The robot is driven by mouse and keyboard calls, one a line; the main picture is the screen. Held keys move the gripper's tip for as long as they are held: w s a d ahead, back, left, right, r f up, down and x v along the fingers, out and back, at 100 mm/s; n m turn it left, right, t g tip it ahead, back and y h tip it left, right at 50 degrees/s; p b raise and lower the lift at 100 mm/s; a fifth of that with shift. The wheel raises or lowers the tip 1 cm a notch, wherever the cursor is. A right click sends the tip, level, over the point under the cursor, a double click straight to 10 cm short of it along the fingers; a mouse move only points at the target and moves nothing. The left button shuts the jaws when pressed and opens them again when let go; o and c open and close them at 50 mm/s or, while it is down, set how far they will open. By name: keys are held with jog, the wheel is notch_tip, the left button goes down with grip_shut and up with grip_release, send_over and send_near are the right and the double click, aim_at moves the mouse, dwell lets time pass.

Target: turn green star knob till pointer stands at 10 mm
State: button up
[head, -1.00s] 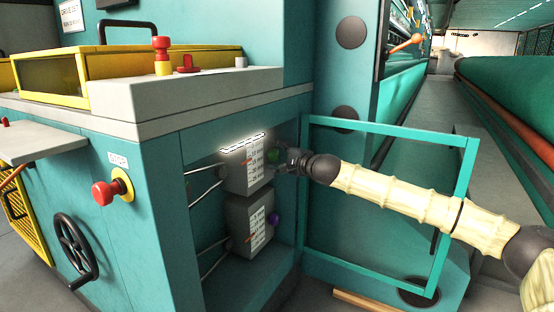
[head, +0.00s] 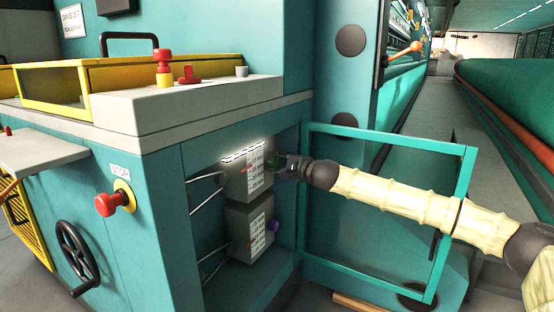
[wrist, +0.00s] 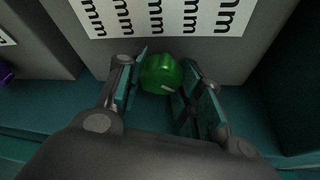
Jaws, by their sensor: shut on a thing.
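The green star knob (wrist: 161,73) sits on the side of the upper grey box (head: 236,182) in the open cabinet. It also shows in the head view (head: 273,159), partly hidden by my gripper. My gripper (wrist: 160,85) has its two teal-padded fingers on either side of the knob and is shut on it. A white scale plate (wrist: 160,14) with several "mm" marks is on the box face above the knob. In the head view the scale (head: 256,168) has a small orange-red pointer (head: 247,168), too small to read against the numbers.
A lower grey box (head: 240,236) carries a purple knob (head: 274,225) and its own scale. The open teal door frame (head: 375,131) stands right of the cabinet, with my arm passing across it. A red stop button (head: 108,204) and black handwheel (head: 76,250) are at left.

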jog(key=shift+m+p, duration=0.4)
jog(key=shift+p, duration=0.25)
jog(key=o, duration=1)
jog(key=shift+o, duration=0.2)
jog(key=v, duration=1.2)
jog(key=shift+r, duration=0.1)
